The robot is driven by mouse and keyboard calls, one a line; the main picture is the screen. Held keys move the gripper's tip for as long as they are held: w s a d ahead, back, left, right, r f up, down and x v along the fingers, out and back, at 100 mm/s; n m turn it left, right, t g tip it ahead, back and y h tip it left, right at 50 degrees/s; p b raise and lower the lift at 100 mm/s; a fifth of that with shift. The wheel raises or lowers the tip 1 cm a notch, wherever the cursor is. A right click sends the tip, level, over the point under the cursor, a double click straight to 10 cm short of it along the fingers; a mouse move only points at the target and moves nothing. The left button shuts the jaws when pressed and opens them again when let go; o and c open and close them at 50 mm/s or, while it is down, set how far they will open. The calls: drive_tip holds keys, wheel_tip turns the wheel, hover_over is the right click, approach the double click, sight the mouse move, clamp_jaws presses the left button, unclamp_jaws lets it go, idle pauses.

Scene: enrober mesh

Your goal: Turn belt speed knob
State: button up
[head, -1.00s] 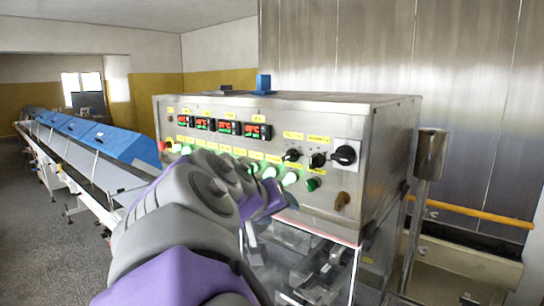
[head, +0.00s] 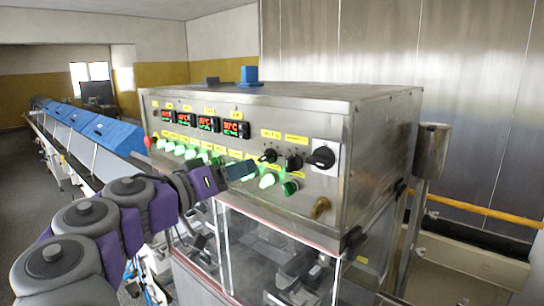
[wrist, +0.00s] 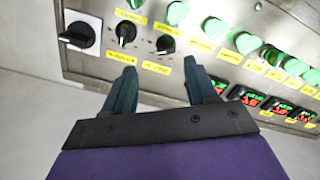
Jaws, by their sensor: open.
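Three black rotary knobs sit at the right of the steel control panel: a large knob (head: 321,157) on a pale plate and two smaller knobs, one in the middle (head: 293,162) and one at left (head: 268,155). Their labels are too small to read, so I cannot tell which is belt speed. The wrist view shows the panel upside down, with the large knob (wrist: 75,36), middle knob (wrist: 125,32) and left knob (wrist: 165,44). My gripper (wrist: 160,72) is open and empty, its fingers pointing at the panel near the two smaller knobs, apparently not touching them.
Green lit buttons (head: 267,181) line the panel below red-green displays (head: 208,122). A brass fitting (head: 320,207) is at the lower right. A steel cylinder on a post (head: 431,150) stands right of the cabinet. A conveyor with blue covers (head: 112,135) runs off at left.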

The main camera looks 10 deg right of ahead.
sight(262, 160)
drive_tip(key=p+x, duration=0.2)
drive_tip(key=x, duration=0.7)
drive_tip(key=shift+w+d+r+p, duration=0.2)
drive_tip(key=shift+d+p, duration=0.05)
drive_tip(key=shift+p, duration=0.1)
drive_tip(key=shift+w+a+f, duration=0.2)
drive_tip(key=shift+w+a, duration=0.1)
drive_tip(key=shift+a, duration=0.5)
drive_tip(key=shift+s+a+r, duration=0.1)
drive_tip(key=shift+s+a, duration=0.05)
drive_tip(key=shift+a, duration=0.5)
drive_tip(key=shift+c, duration=0.9)
drive_tip(key=shift+d, duration=0.1)
drive_tip(key=shift+c, duration=0.7)
drive_tip(key=shift+s+d, duration=0.1)
drive_tip(key=shift+d, duration=0.45)
drive_tip(key=c, duration=0.3)
drive_tip(key=shift+d, duration=0.1)
drive_tip(key=shift+c, duration=2.2)
